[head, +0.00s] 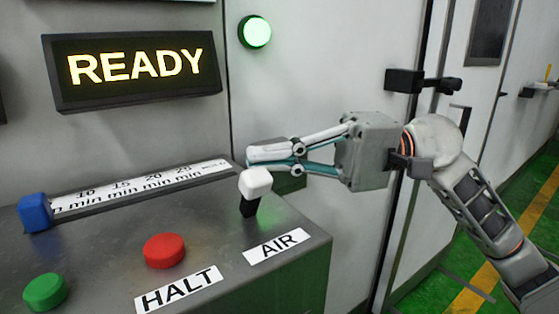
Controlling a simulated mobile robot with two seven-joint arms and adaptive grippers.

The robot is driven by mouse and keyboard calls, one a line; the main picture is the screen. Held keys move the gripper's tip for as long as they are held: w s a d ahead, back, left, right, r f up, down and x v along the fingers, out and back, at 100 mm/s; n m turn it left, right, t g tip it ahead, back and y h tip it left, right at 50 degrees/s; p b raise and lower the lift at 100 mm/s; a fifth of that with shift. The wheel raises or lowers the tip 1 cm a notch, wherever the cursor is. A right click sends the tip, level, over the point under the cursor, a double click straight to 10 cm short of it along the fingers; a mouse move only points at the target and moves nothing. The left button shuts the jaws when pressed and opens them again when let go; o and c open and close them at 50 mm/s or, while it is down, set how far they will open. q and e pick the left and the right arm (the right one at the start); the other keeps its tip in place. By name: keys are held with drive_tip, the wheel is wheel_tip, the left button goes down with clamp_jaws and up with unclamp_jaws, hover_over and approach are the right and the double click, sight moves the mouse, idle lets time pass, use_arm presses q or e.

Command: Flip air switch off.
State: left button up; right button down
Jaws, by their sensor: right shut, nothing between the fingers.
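The air switch (256,185) is a white-capped lever on a short black stem. It stands up from the grey console, just behind the white AIR label (277,246). My right gripper (252,163) comes in from the right and is shut with nothing in it. Its fingertips are right behind and above the white cap, which overlaps them in the head view. I cannot tell whether they touch the cap. My left gripper is not in view.
The console (110,245) also carries a red button (164,251) by the HALT label (179,289), a green button (46,291) and a blue slider knob (35,212) beside a minute scale (140,186). A lit READY display (135,68) and a glowing green lamp (255,32) are on the wall above.

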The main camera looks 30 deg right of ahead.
drive_tip(key=v, duration=1.2)
drive_tip(key=shift+f, duration=0.1)
